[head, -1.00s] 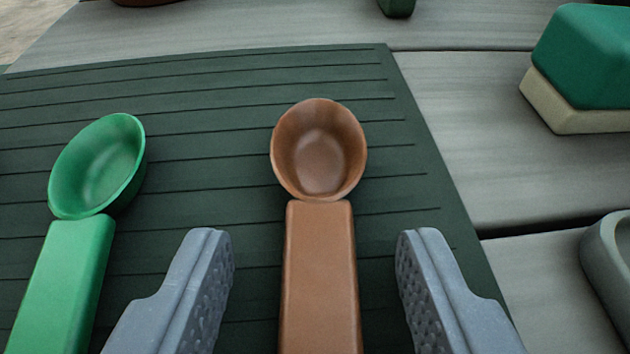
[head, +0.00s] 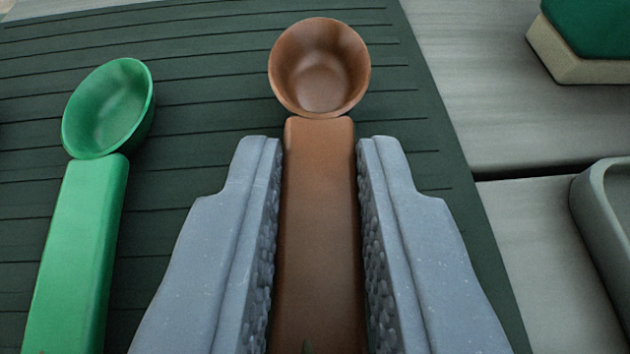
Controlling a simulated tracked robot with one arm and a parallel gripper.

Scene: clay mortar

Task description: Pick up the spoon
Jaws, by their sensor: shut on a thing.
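A brown spoon (head: 319,190) with a round bowl and a thick straight handle lies in the middle of the head view, its bowl pointing away from me. My gripper (head: 319,150) is around its handle, one grey finger on each side, shut on it just below the bowl. A green spoon (head: 80,235) of the same shape lies to the left, apart from my gripper, its bowl also pointing away. The lower end of the brown handle is cut off by the picture's bottom edge.
Both spoons are over a dark green ribbed mat (head: 205,75). A green and cream sponge-like block (head: 580,60) is at the upper right, and a grey tray (head: 597,215) is at the right edge. Bare grey tabletop (head: 480,90) shows between mat and block.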

